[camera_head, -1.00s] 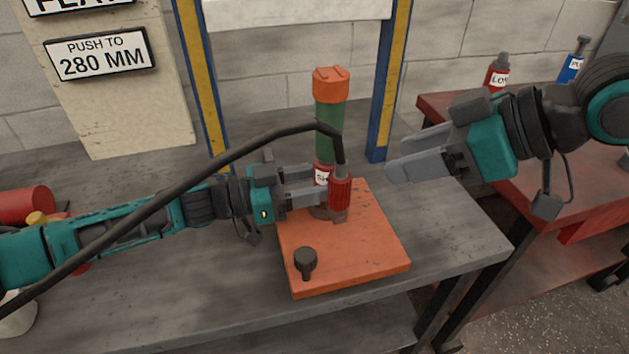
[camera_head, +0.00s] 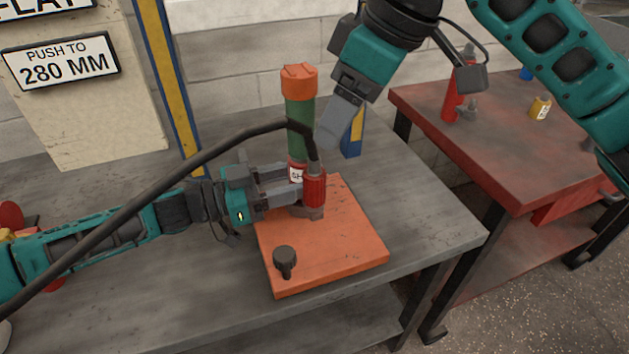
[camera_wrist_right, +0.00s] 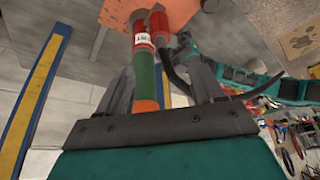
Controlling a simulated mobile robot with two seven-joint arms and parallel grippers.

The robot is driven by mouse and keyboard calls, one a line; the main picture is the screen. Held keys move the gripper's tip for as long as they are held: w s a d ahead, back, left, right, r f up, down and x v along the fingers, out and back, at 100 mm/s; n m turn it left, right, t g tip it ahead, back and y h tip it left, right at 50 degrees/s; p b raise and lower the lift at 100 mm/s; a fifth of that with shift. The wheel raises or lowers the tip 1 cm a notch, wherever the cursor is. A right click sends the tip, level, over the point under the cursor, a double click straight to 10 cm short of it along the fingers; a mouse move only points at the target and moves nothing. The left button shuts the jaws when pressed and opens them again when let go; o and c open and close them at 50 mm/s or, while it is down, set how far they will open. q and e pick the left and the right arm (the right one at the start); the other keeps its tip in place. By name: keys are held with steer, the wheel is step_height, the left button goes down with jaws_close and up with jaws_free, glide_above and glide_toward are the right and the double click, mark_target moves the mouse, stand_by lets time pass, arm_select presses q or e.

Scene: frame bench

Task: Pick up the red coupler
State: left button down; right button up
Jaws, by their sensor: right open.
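The red coupler (camera_head: 314,187) hangs at the end of a black hose (camera_head: 230,142), in front of the lower part of an upright cylinder (camera_head: 299,120). The cylinder has an orange cap, a green body and a labelled red band. In the right wrist view the coupler (camera_wrist_right: 160,25) is beyond the fingertips. My right gripper (camera_head: 330,138) is open, pointing down beside the cylinder, above the coupler and not touching it. My left gripper (camera_head: 284,184) reaches in from the left, its fingers at the red band; whether they grip it is hidden.
The cylinder stands on an orange plate (camera_head: 340,245) with a black knob (camera_head: 285,258), on a grey bench (camera_head: 425,225). A blue-yellow post (camera_head: 168,85) stands behind. A red table (camera_head: 490,150) with bottles is at the right. The hose arches across my left arm.

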mark_target(319, 159)
steer(key=x, duration=0.4)
steer(key=shift+f, duration=0.2)
steer(key=x, duration=0.5)
steer(key=shift+s+d+f, duration=0.1)
steer(key=shift+f, duration=0.05)
jaws_close()
step_height(319, 159, up, 28)
stand_by(0.6)
